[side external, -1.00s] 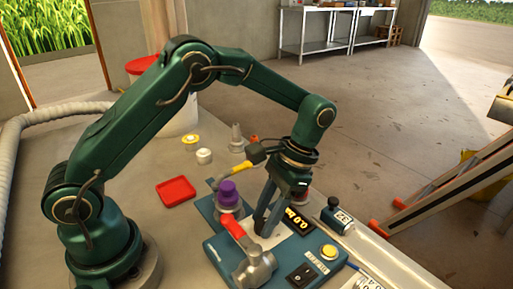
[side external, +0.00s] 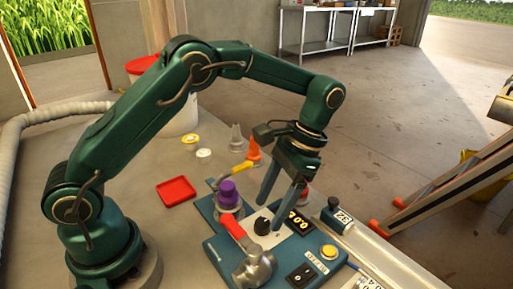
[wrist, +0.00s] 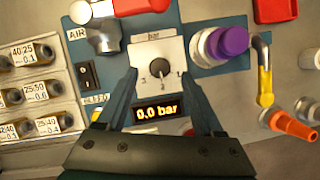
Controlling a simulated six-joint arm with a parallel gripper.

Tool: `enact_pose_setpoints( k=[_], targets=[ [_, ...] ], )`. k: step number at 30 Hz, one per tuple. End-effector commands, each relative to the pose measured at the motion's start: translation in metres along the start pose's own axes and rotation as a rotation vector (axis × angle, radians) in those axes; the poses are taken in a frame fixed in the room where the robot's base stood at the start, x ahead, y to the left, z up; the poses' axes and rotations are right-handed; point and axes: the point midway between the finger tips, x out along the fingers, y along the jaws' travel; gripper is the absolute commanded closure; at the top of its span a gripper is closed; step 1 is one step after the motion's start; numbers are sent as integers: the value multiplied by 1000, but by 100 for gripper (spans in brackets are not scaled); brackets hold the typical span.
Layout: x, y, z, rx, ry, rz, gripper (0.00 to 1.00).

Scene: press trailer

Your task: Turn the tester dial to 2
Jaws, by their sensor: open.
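The tester dial is a small black knob (wrist: 158,69) on a pale plate with numbers around it, in the wrist view. The 2 is printed on the side toward the display; I cannot tell surely which number the knob points at. The knob (side external: 262,226) also shows on the blue tester box (side external: 224,249) in the side view. My gripper (side external: 270,216) is open and empty, just above the dial, pointing down. In the wrist view its fingers (wrist: 160,73) lie on either side of the knob, apart from it.
The display (wrist: 158,112) reads 0.0 bar. A purple knob (side external: 228,194), a red-handled valve (side external: 236,232), a yellow button (side external: 328,251) and a black switch (side external: 301,273) crowd the box. A red tray (side external: 176,190) and orange nozzle (side external: 254,150) stand behind.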

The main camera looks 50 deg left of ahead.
Motion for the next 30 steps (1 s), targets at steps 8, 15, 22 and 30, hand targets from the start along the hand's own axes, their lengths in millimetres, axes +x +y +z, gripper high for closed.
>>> enact_pose_setpoints(
  k=[8,15,22,30],
  targets=[
    [-20,0,0,1,1,0,31],
    [-21,0,0,1,-2,0,31],
    [-32,-3,1,-10,34,1,31],
    [-87,-14,43,-61,216,4,31]
  ],
)
